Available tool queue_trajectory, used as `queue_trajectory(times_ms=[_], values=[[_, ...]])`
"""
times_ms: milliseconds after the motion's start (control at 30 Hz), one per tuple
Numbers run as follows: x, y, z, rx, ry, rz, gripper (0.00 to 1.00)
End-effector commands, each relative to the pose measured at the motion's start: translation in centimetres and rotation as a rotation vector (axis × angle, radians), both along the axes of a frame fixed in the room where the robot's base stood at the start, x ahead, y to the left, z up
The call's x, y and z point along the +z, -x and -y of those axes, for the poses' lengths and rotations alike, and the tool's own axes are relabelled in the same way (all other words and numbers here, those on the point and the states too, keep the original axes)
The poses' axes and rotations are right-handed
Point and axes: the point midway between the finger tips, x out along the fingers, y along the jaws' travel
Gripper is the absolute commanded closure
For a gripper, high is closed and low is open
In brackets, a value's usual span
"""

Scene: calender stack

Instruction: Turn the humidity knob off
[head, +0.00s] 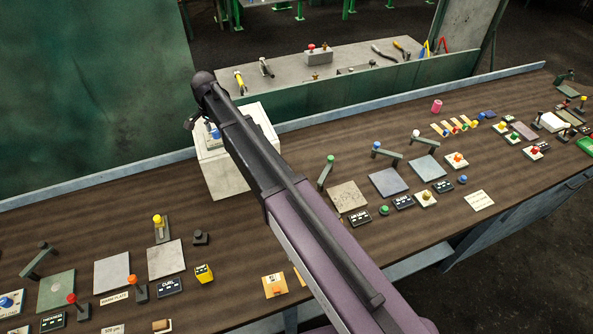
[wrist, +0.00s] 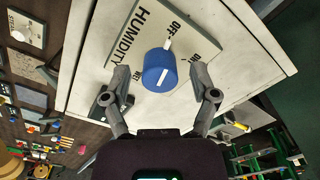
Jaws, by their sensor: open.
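The humidity knob (wrist: 158,72) is a blue round knob on a white panel lettered HUMIDITY (wrist: 132,38). My gripper (wrist: 159,76) is open, with one finger on each side of the knob and gaps visible between; depth is hard to judge. In the head view, the knob (head: 214,132) shows partly on a pale box (head: 222,172), with my arm covering much of the box and gripper.
The box stands at the back of a long brown desk (head: 110,225). A green wall (head: 90,80) rises behind. A grey bench (head: 340,65) with tools stands beyond.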

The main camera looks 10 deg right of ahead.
Motion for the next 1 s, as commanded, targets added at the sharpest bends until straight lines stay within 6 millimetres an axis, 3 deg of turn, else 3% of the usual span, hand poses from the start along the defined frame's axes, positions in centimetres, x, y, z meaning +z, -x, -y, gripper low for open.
queue_trajectory(times_ms=[533, 1000], values=[[0.0, 0.1, 0.1, -0.356, 0.0, 0.0, 0.24], [4.4, 0.1, 0.1, -0.353, 0.0, 0.0, 0.24]])
